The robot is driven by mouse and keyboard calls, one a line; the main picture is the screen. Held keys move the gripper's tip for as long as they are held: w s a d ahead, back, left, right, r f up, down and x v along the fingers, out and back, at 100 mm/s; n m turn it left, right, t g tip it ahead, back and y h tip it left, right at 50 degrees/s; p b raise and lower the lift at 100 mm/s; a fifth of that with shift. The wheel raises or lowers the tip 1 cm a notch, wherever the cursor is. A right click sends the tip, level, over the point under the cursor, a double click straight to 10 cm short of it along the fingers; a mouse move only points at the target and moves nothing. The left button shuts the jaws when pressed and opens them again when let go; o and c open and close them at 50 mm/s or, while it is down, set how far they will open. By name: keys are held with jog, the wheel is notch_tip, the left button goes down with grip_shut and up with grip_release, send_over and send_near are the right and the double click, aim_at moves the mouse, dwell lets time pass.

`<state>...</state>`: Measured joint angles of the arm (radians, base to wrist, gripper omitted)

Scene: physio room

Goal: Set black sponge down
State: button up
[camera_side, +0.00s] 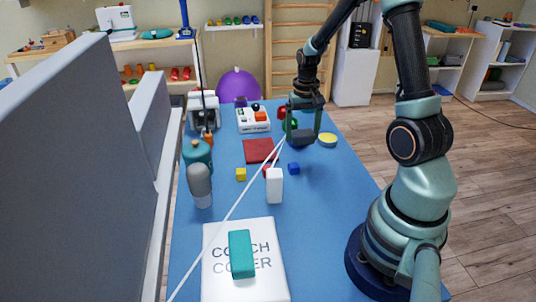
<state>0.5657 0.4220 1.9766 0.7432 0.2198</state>
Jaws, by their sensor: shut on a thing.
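My gripper (303,122) hangs over the far right part of the blue treatment table. It is shut on a dark block, the black sponge (301,138), which shows just below the fingers. The sponge appears to be held above the table; the exact gap under it cannot be told from this view. The fingers partly hide the sponge's top.
A white cord crosses the view. Bottles (199,186) stand left. A white box (220,275) bearing a teal block lies in front.

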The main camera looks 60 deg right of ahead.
aim_at(300, 159)
jog(key=shift+f, duration=3.1)
jog(key=shift+f, duration=0.1)
jog(key=o, duration=1.1)
notch_tip(300, 159, up, 12)
jog(key=shift+r, duration=0.1)
jog(key=s+a+r+n+t, duration=0.1)
jog(key=a+r+n, duration=0.2)
jog(key=a, duration=0.3)
jog(key=s+a+r+n+t, duration=0.1)
jog(key=a+r+n+t, duration=0.1)
jog(key=a+r, duration=0.3)
jog(key=s+a+r+n+t, duration=0.2)
jog(key=a+r+n, duration=0.1)
jog(key=a, duration=0.6)
jog(key=shift+a+r+n, duration=0.25)
jog(key=shift+r+n, duration=0.15)
jog(key=shift+r, duration=0.2)
jog(key=shift+s+a+t, duration=0.2)
jog(key=shift+t, duration=0.1)
jog(key=shift+c, duration=0.8)
